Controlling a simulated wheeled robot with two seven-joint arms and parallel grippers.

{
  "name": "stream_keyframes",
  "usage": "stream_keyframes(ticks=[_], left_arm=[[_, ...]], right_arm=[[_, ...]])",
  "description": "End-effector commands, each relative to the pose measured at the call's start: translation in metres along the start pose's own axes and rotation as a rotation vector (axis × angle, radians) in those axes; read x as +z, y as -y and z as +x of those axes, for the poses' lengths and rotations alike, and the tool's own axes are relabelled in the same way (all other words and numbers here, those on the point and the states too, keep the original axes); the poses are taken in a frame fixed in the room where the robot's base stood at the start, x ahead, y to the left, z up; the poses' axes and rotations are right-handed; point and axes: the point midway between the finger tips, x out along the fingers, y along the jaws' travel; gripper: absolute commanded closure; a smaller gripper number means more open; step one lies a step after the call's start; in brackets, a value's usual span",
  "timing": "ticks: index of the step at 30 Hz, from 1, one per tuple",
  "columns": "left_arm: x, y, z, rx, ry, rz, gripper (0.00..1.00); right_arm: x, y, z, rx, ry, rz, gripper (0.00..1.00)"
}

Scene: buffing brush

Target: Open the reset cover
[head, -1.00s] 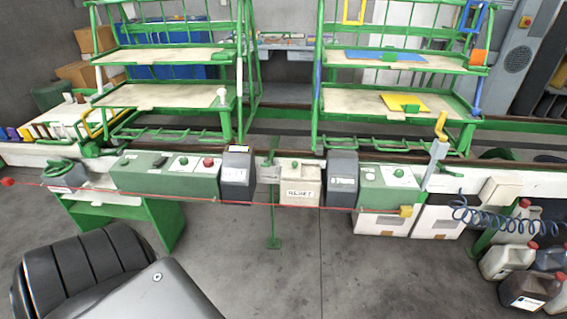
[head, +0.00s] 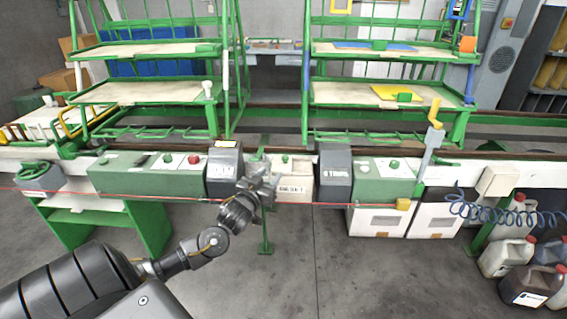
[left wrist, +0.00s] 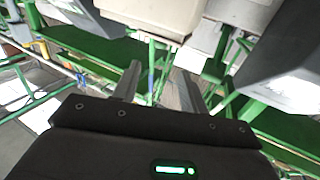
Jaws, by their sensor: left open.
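A cream box with a RESET label (head: 294,188) hangs at the middle of the rail, between two dark grey covers, the left one (head: 222,170) and the right one (head: 335,175). My left gripper (head: 264,178) is open and empty, just left of the cream box's label and in front of its left part. Whether it touches the box cannot be told. In the left wrist view, the two fingers (left wrist: 158,84) are apart with nothing between them, and a cream box (left wrist: 150,18) is above them. My right gripper is not in view.
A green control box (head: 150,175) with buttons lies to the left, another (head: 382,181) to the right. A red cord (head: 130,197) runs along the front. Green shelf racks (head: 150,92) stand behind. Jugs (head: 520,285) stand at the lower right. The floor in front is clear.

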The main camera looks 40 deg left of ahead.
Motion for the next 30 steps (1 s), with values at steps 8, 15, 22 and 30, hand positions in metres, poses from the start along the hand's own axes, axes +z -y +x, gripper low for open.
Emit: stream_keyframes(ticks=[8, 15, 22, 30], left_arm=[[0.000, 0.001, 0.035, -0.003, 0.000, 0.002, 0.57], [0.001, 0.001, 0.079, -0.002, 0.002, 0.003, 0.57], [0.002, 0.000, 0.103, -0.002, 0.003, 0.002, 0.57], [0.002, 0.000, 0.107, 0.000, 0.004, 0.003, 0.57]], right_arm=[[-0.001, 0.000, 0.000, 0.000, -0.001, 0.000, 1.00], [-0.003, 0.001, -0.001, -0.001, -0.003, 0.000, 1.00], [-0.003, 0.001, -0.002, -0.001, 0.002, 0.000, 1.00], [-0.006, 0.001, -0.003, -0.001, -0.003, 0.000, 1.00]])
